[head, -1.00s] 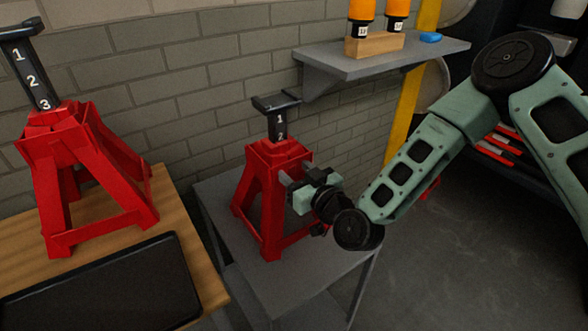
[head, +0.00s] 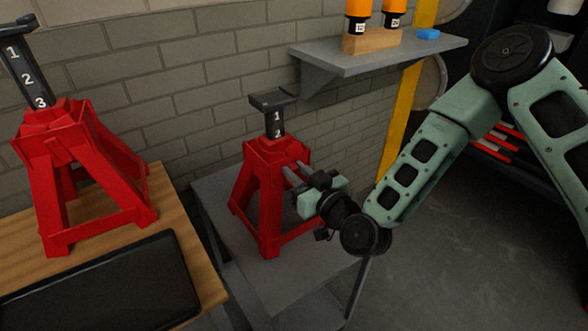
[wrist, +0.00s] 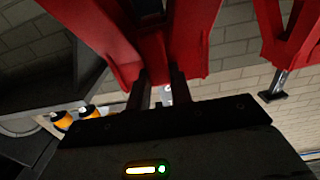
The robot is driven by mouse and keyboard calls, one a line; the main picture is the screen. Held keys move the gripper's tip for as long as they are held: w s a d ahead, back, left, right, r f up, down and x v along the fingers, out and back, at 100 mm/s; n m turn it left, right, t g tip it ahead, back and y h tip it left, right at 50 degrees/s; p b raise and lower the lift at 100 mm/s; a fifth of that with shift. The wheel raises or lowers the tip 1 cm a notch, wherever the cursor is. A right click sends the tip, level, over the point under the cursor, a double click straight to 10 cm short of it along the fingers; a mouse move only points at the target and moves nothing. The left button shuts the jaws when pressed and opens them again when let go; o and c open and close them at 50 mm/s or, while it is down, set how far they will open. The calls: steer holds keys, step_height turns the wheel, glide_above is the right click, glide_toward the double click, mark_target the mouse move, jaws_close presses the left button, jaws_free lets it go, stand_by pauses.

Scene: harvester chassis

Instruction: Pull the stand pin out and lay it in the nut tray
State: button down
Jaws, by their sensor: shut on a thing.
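The red jack stand (head: 262,195) with a black numbered post stands upright on a grey table. My gripper (head: 290,172) is at the right side of its upper part, with its fingers pointing at the stand. In the wrist view my gripper (wrist: 160,88) is shut on the stand pin, of which a small bright bit (wrist: 167,95) shows between the fingers. The rest of the pin is hidden, so I cannot tell how much of it is inside the stand. The black nut tray (head: 105,290) lies on the wooden bench at the lower left and looks empty.
A second, larger-looking red stand (head: 75,180) is on the wooden bench (head: 205,270) behind the tray. A grey wall shelf (head: 375,58) holds orange-topped bottles in a wooden block. A brick wall is behind. A gap separates bench and grey table (head: 300,275).

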steer(key=v, duration=0.6)
steer(key=shift+b, duration=0.35)
stand_by(0.5)
stand_by(0.3)
